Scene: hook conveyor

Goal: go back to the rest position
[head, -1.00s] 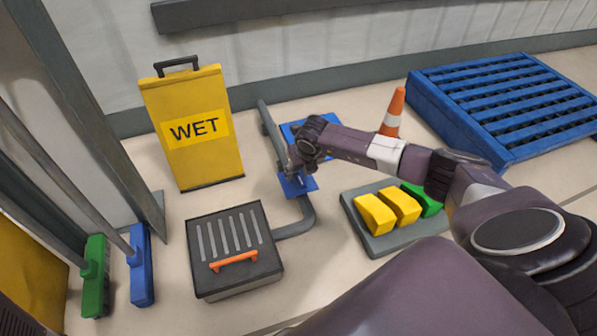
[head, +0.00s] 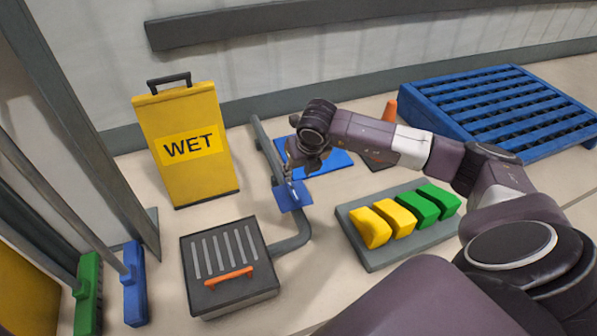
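My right gripper (head: 296,170) hangs at the end of my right arm, which reaches in from the right. It points down, just above a small blue plate-like piece (head: 292,197) beside the grey rail. Its fingers are small and dark, partly hidden by the wrist, and I cannot tell whether they are open, shut or touching the blue piece. My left gripper is not in view.
A grey bent rail (head: 291,246) joins a dark slatted box (head: 196,289) with an orange handle. A grey tray (head: 395,257) holds yellow and green blocks. A yellow WET sign (head: 188,175), blue mat (head: 331,161), orange cone (head: 390,108) and blue pallet (head: 437,114) stand behind.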

